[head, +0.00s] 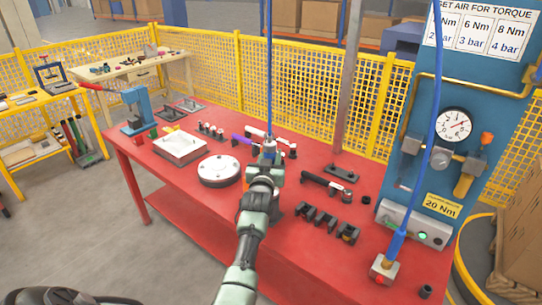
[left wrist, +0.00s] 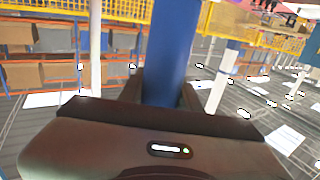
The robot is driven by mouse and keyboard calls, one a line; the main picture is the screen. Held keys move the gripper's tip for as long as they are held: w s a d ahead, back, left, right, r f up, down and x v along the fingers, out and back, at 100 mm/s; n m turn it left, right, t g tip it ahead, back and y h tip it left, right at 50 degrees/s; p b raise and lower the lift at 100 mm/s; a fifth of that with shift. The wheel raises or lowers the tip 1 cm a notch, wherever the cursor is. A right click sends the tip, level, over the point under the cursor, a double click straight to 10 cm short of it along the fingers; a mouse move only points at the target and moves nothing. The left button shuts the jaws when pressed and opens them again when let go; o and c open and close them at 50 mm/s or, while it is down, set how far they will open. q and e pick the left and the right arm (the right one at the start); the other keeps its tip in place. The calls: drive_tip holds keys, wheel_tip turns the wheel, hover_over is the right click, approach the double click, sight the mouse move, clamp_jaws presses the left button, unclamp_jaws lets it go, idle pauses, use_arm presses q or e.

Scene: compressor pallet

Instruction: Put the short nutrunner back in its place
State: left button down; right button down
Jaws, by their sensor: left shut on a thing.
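My left arm comes in from the bottom centre of the head view, and its left gripper (head: 268,172) is above the red table. The gripper is shut on a blue tool with a grey upper part (head: 269,148), apparently the short nutrunner, hanging upright on a blue hose (head: 268,70). In the left wrist view the blue tool (left wrist: 170,55) stands between the dark jaws. Its lower end is hidden by my gripper. My right gripper is out of view.
The red table (head: 165,185) carries a white disc (head: 218,170), a white tray (head: 180,148), a black and silver tool (head: 328,186) and a black holder rack (head: 328,223). A blue panel with a gauge (head: 453,125) stands at the right. A yellow fence (head: 300,85) runs behind.

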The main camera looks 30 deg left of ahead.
use_arm(q)
drive_tip(key=shift+f, duration=0.1)
drive_tip(key=c, duration=0.9)
unclamp_jaws()
drive_tip(key=b+v, duration=0.1)
drive_tip(key=v, duration=0.7)
drive_tip(key=shift+b, duration=0.35)
